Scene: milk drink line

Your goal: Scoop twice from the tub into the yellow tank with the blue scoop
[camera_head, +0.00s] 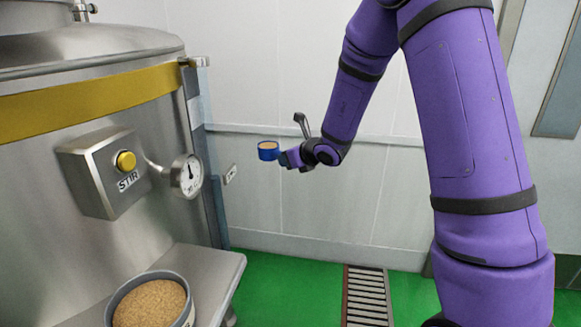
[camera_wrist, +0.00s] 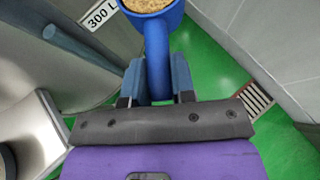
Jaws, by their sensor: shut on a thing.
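The blue scoop (camera_head: 268,153) is held in the air to the right of the tank, and tan grains fill its cup. In the wrist view the scoop (camera_wrist: 157,30) points away from me, its handle between the fingers. My gripper (camera_head: 290,158) is shut on that handle; it also shows in the wrist view (camera_wrist: 158,82). The tank with the yellow band (camera_head: 90,102) stands at the left, and its top opening is not visible. The grey tub (camera_head: 120,300) of tan grains sits on a steel shelf at the lower left, below and left of my gripper.
A box with a yellow STIR button (camera_head: 126,160) and a round gauge (camera_head: 187,175) stick out from the tank's front. The steel shelf (camera_head: 215,265) juts out below them. A drain grate (camera_head: 366,295) lies in the green floor. The air around the scoop looks clear.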

